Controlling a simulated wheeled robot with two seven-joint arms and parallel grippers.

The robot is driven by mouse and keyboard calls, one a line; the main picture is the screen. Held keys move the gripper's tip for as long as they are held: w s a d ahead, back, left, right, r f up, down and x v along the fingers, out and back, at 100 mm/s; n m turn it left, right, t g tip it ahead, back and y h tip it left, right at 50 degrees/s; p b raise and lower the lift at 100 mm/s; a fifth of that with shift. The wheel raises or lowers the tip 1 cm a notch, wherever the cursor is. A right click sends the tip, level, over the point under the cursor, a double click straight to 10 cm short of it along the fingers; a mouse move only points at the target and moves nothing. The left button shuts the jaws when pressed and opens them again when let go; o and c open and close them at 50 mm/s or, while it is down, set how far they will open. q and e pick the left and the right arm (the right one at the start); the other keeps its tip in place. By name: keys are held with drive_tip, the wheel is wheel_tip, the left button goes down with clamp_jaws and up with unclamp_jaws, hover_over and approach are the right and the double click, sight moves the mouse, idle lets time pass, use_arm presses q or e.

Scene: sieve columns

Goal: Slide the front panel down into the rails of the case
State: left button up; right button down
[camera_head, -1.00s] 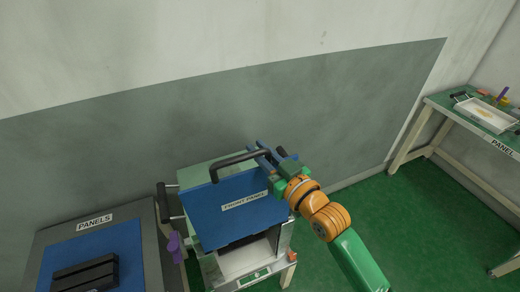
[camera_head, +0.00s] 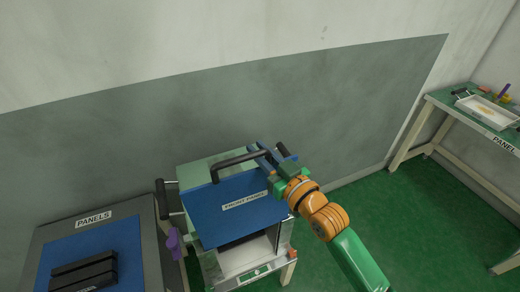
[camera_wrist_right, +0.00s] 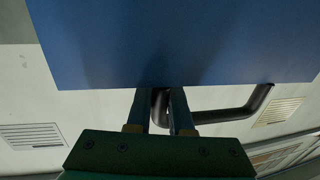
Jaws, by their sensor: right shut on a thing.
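The blue front panel (camera_head: 236,215) with its white label is held tilted in front of and above the open case (camera_head: 248,262) in the head view. A black bar handle (camera_head: 236,162) runs along its top edge. My right gripper (camera_head: 262,152) is shut on that handle near its right end. The right wrist view shows both fingers (camera_wrist_right: 171,110) around the black handle (camera_wrist_right: 222,116), with the blue panel (camera_wrist_right: 180,40) beyond them. The case's rails are mostly hidden behind the panel, so I cannot tell whether its lower edge touches them. My left gripper is not in view.
A purple piece (camera_head: 173,243) is beside the case. A green bench (camera_head: 465,115) with a white tray (camera_head: 487,111) stands at far right. Green floor lies between.

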sight(266, 211)
drive_tip(key=shift+f+b, duration=8.3)
drive_tip(key=shift+f, duration=2.35)
drive_tip(key=shift+r, duration=0.1)
drive_tip(key=shift+r+p, duration=0.15)
drive_tip(key=shift+p, duration=0.25)
drive_tip(key=c, duration=1.2)
unclamp_jaws()
drive_tip(key=shift+s+p, duration=0.25)
drive_tip(key=shift+p, duration=0.05)
drive_tip(key=shift+f, duration=0.2)
